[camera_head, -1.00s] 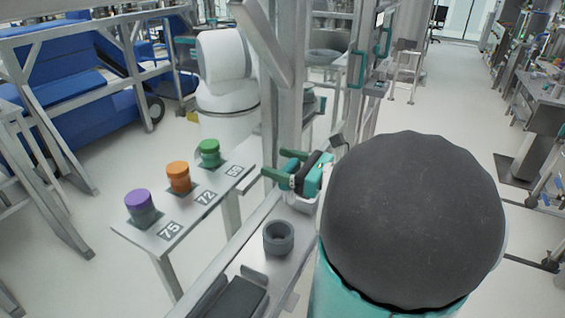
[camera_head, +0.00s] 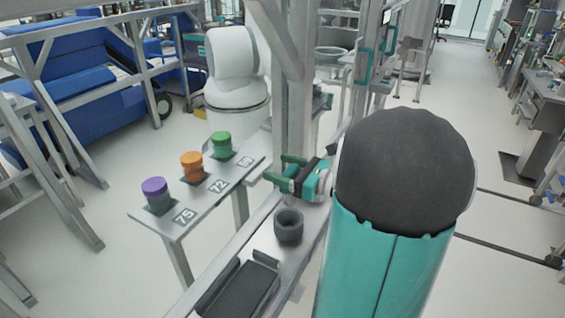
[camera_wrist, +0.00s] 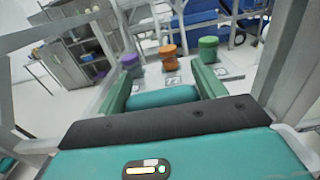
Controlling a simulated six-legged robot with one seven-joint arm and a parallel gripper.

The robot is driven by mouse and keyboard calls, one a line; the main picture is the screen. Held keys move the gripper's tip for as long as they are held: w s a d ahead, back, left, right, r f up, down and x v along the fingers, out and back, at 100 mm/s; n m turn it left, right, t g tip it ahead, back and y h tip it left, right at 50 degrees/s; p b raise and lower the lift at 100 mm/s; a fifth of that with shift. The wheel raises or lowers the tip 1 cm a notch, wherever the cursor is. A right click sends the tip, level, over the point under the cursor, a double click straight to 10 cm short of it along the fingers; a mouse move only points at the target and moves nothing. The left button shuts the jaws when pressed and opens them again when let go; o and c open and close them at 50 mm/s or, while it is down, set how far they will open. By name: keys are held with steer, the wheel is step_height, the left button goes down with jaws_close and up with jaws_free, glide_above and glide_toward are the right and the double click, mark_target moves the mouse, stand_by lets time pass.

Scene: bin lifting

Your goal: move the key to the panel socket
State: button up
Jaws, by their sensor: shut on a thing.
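My gripper (camera_head: 275,170) is in the middle of the head view, its green fingers pointing left beside a grey post. In the wrist view the two fingers (camera_wrist: 160,78) stand apart, with a teal piece between them. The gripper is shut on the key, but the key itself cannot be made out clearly. No panel socket can be identified for certain. A dark grey hollow cup (camera_head: 289,226) stands upright on the narrow bench below the gripper, apart from it.
A light shelf holds a purple-topped cylinder (camera_head: 156,193), an orange cylinder (camera_head: 192,166) and a green cylinder (camera_head: 222,144), with number labels. A black tray (camera_head: 244,289) lies on the near bench. A grey post (camera_head: 296,110) rises close to the gripper. Open floor (camera_head: 445,130) lies right.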

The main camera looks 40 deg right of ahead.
steer(key=shift+f, duration=2.45)
steer(key=shift+f, duration=2.4)
steer(key=o, duration=1.5)
steer(key=shift+o, duration=0.7)
steer(key=shift+a+r, duration=0.1)
steer(key=shift+r, duration=4.45)
